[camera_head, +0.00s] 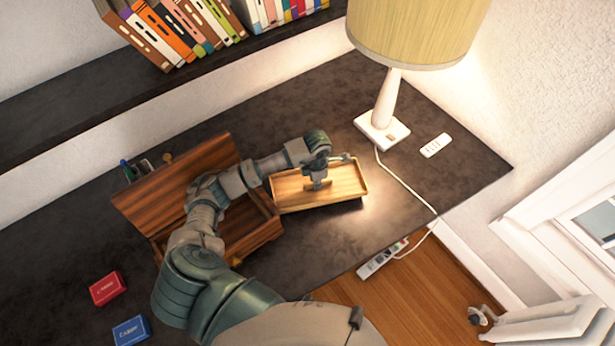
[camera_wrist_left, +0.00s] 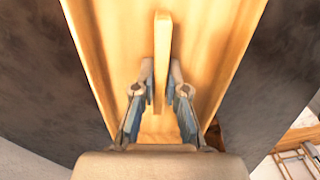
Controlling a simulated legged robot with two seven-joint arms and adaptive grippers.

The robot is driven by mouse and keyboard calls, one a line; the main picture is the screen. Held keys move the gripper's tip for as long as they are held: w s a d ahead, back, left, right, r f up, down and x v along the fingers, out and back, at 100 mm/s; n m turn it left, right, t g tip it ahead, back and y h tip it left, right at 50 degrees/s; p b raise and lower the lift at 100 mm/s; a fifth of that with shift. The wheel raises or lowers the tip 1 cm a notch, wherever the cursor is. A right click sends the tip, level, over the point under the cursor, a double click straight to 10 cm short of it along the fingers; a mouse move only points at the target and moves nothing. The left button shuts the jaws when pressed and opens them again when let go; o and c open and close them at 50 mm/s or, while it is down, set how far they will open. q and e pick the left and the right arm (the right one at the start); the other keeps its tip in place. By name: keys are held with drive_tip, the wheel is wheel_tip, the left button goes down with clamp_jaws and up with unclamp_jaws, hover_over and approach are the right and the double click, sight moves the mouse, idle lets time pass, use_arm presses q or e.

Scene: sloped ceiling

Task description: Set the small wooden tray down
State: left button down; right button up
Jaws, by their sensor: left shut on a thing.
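The small wooden tray (camera_head: 348,180) is pale, rectangular and shallow, with an upright piece (camera_wrist_left: 162,50) in its middle. In the head view it is over the dark desk (camera_head: 320,100), between an open wooden box and the lamp. My left gripper (camera_head: 318,184) reaches down into the tray from above. In the left wrist view the gripper (camera_wrist_left: 160,90) is shut on the upright piece, one finger on each side. The tray (camera_wrist_left: 215,45) looks roughly level and empty. I cannot tell whether its underside touches the desk. My right gripper is not in view.
The open box (camera_head: 180,178) stands left of the tray, partly behind my arm. A lamp (camera_head: 382,128) stands upper right, its cord crossing the desk to a power strip (camera_head: 382,258). A white remote (camera_head: 435,145) and red (camera_head: 108,288) and blue (camera_head: 131,330) packs lie apart.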

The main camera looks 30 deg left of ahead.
sight(308, 178)
use_arm(q)
drive_tip(key=a, duration=0.1)
drive_tip(key=w+a, duration=0.1)
drive_tip(key=a, duration=0.1)
drive_tip(key=w+a, duration=0.1)
drive_tip(key=shift+a+f, duration=0.1)
drive_tip(key=shift+a, duration=0.15)
wheel_tip(308, 178, down, 3)
drive_tip(key=shift+d+f+p, duration=0.1)
drive_tip(key=shift+f+p, duration=0.05)
drive_tip(key=shift+p, duration=0.2)
drive_tip(key=c, duration=1.7)
unclamp_jaws()
drive_tip(key=shift+f, duration=0.15)
drive_tip(key=o, duration=0.5)
wheel_tip(308, 178, up, 12)
drive_tip(key=p, duration=0.8)
drive_tip(key=shift+s, duration=0.1)
